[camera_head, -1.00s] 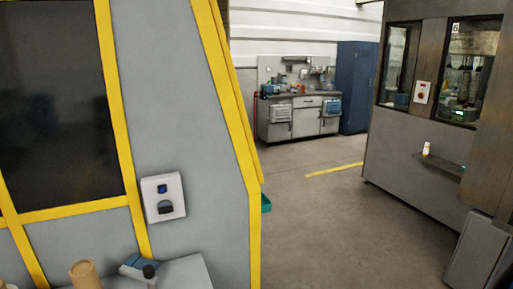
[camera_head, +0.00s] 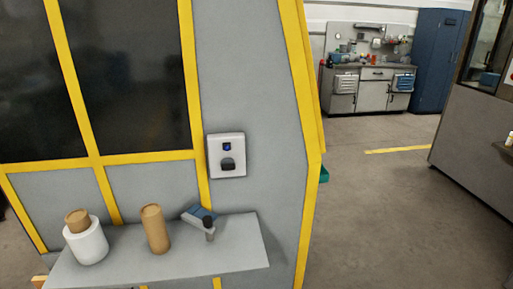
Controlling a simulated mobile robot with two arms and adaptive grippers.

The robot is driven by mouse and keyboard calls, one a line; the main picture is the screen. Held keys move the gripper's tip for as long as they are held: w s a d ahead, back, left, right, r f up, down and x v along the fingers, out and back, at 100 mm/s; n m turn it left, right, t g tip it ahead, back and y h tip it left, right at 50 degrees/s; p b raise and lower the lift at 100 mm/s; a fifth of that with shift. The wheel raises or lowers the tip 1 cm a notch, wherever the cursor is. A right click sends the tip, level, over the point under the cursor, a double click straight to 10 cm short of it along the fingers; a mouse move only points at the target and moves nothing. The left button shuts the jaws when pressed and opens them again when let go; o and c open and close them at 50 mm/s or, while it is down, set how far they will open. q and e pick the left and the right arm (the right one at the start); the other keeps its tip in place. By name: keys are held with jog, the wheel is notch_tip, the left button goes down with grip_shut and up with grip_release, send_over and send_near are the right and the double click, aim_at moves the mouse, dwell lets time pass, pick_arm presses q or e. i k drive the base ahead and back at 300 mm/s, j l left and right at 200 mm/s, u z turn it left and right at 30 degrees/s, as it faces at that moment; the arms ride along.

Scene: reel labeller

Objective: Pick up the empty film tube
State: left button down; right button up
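A bare brown cardboard tube (camera_head: 156,230), the empty film tube, stands upright near the middle of a grey shelf (camera_head: 237,254) on the machine's front. To its left stands a roll of white film (camera_head: 87,243) with a brown core sticking out of its top. Neither of my grippers is in view.
A blue and grey device with a dark knob (camera_head: 207,221) sits on the shelf right of the tube. A white dispenser-like box (camera_head: 227,156) hangs on the yellow-framed machine wall above. Open floor (camera_head: 385,215) lies to the right, with a workbench (camera_head: 371,88) and blue cabinet (camera_head: 438,65) behind.

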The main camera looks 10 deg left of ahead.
aim_at(152, 214)
jog(key=u, duration=1.25)
jog(key=i+l+u, duration=0.2)
jog(key=i+l, duration=0.1)
jog(key=l, duration=0.1)
